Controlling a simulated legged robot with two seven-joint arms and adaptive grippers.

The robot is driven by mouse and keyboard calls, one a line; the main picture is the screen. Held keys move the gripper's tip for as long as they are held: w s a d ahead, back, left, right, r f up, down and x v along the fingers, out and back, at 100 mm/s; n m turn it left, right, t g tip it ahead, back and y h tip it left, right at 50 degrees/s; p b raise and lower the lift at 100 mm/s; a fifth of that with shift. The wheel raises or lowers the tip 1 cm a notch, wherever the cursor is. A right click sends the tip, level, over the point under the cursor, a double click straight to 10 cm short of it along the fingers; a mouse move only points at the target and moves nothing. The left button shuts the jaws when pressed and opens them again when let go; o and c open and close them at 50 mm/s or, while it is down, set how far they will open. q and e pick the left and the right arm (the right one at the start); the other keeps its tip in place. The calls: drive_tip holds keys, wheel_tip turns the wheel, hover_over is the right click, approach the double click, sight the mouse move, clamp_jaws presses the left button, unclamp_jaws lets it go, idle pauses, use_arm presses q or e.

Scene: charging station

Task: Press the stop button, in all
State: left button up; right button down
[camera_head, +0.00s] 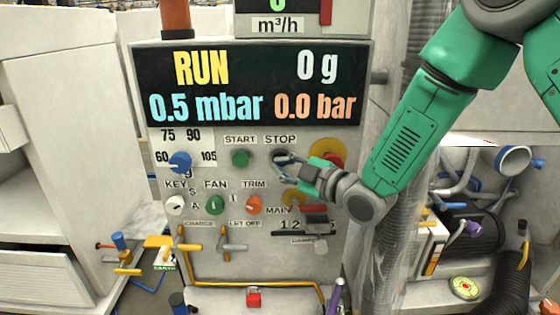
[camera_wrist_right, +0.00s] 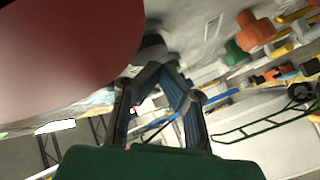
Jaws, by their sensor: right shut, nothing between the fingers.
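The control panel (camera_head: 330,240) stands upright in front of me, and its display (camera_head: 250,85) reads RUN, 0 g, 0.5 mbar and 0.0 bar. The STOP label (camera_head: 280,139) is above a dark stop button (camera_head: 279,154), which my right gripper partly covers. My right gripper (camera_head: 280,172) is shut and empty, with its fingertips at the button's lower edge. I cannot tell whether they touch it. In the right wrist view the closed fingertips (camera_wrist_right: 163,74) are just below a dark round knob (camera_wrist_right: 149,48), seemingly the stop button. My left gripper is out of view.
The green START button (camera_head: 240,158) is left of STOP. A red mushroom button (camera_head: 327,152) on yellow is close at the right, behind my gripper; a large red surface (camera_wrist_right: 65,50) fills the wrist view's upper left. Knobs and yellow pipes (camera_head: 250,284) sit lower.

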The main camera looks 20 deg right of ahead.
drive_tip(key=shift+w+d, duration=0.15)
drive_tip(key=shift+w, duration=0.35)
idle(0.5)
drive_tip(key=shift+w+r, duration=0.15)
drive_tip(key=shift+r, duration=0.1)
idle(0.6)
drive_tip(key=shift+s+f, duration=0.1)
drive_tip(key=shift+s, duration=0.1)
drive_tip(key=shift+s+f+b, duration=0.1)
drive_tip(key=shift+s+b, duration=0.2)
drive_tip(key=shift+s, duration=0.3)
drive_tip(key=shift+s+a, duration=0.1)
drive_tip(key=shift+a, duration=0.1)
drive_tip(key=shift+s+a+b, duration=0.1)
drive_tip(key=shift+s+a, duration=0.15)
drive_tip(key=shift+s, duration=0.55)
drive_tip(key=shift+s+a+b, duration=0.15)
drive_tip(key=shift+s+a, duration=0.05)
drive_tip(key=shift+s, duration=0.55)
drive_tip(key=shift+s+a+b, duration=0.1)
drive_tip(key=shift+s+a, duration=0.15)
drive_tip(key=shift+s, duration=0.55)
drive_tip(key=shift+f, duration=0.1)
